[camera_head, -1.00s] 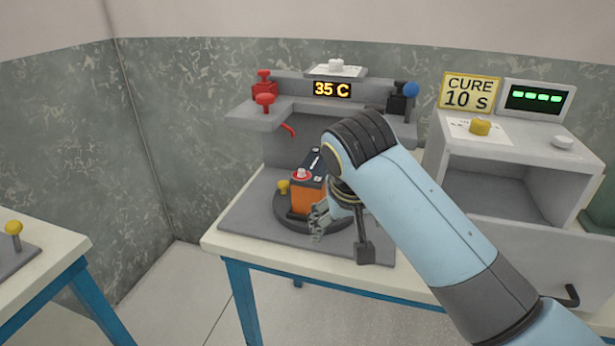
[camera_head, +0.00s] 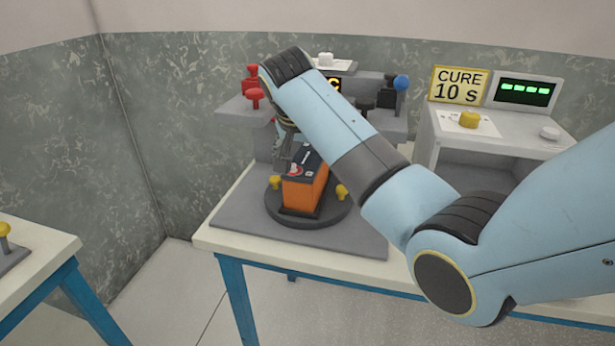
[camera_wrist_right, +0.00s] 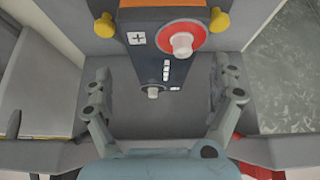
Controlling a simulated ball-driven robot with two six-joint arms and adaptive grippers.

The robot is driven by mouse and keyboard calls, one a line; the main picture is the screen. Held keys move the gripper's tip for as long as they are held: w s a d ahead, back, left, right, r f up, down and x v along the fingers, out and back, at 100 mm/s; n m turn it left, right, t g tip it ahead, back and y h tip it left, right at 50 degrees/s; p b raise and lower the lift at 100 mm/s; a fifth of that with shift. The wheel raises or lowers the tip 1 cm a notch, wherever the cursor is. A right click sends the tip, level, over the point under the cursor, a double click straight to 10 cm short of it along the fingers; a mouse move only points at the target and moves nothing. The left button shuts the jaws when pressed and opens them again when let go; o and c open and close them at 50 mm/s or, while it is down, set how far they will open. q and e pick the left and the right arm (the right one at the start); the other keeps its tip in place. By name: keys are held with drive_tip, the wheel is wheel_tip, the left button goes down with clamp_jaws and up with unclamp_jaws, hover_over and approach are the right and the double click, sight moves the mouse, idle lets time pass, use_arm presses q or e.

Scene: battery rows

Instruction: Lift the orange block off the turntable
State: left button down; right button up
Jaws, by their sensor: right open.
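The orange block (camera_head: 303,190), with a black top, stands upright on the dark round turntable (camera_head: 290,217). In the right wrist view its dark top (camera_wrist_right: 150,60) carries a plus mark, a red-ringed terminal (camera_wrist_right: 182,42) and a small pale terminal. My right gripper (camera_head: 285,150) is at the block's far, upper-left end in the head view, partly hidden by my arm. In the right wrist view my right gripper (camera_wrist_right: 165,80) is open, its fingers on either side of the block's narrow end with gaps showing. My left gripper is not in view.
Yellow knobs (camera_head: 341,191) flank the block on the turntable. Behind stands a grey fixture (camera_head: 240,108) with red knobs and a blue knob (camera_head: 401,82). A curing oven (camera_head: 490,150) stands to the right. Another table (camera_head: 40,250) is at left.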

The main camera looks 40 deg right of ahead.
sight(307, 159)
drive_tip(key=x, duration=0.4)
drive_tip(key=shift+w+a, duration=0.1)
drive_tip(key=c, duration=1.8)
drive_tip(key=shift+r, duration=0.1)
